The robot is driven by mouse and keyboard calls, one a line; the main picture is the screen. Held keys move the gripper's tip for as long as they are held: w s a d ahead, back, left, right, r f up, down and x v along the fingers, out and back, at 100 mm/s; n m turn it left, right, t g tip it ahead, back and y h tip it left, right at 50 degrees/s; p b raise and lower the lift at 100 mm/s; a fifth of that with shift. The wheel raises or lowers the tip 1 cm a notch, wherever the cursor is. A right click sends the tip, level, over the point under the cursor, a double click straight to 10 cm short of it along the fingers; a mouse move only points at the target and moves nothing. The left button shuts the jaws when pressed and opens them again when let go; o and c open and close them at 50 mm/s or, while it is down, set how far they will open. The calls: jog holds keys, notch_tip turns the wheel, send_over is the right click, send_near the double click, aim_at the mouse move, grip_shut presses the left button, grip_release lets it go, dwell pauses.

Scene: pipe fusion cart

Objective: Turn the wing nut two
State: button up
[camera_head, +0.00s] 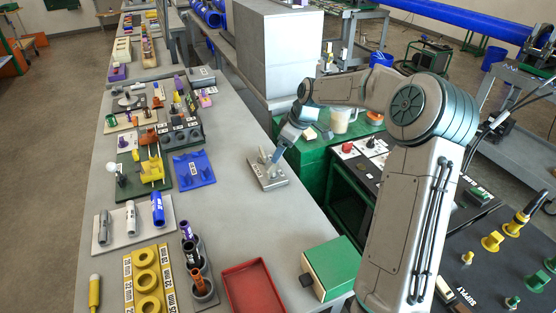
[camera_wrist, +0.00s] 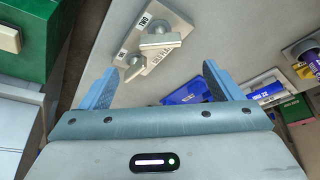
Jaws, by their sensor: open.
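A light grey plate (camera_wrist: 178,20) with wing nuts lies on the grey bench; it also shows in the head view (camera_head: 267,184). In the wrist view one pale wing nut (camera_wrist: 160,41) sits near its middle and a second pale piece (camera_wrist: 134,69) sits nearer to me. A label reading TWO (camera_wrist: 145,19) is at the upper left of the plate; the other labels are hard to read. My gripper (camera_wrist: 158,72) is open, its blue fingers wide apart, with the plate beyond and between them. In the head view my gripper (camera_head: 277,154) is at the plate; contact cannot be told.
A blue tray (camera_head: 194,168) lies to the left of the plate. A green cabinet (camera_head: 310,160) stands to the right. A red tray (camera_head: 252,286) and a green-topped box (camera_head: 331,264) are nearer. The bench is bare between them and the plate.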

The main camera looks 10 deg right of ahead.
jog(key=v, duration=0.4)
jog(key=s+a+r+m+h, duration=0.1)
jog(key=s+m, duration=0.4)
jog(key=s, duration=1.2)
jog(key=s+a+r+m+h, duration=0.1)
jog(key=s+m, duration=0.4)
jog(key=s, duration=1.2)
jog(key=a+h, duration=0.1)
jog(key=a, duration=0.1)
jog(key=shift+s+a+r+h, duration=0.25)
jog(key=shift+s+r+h, duration=0.05)
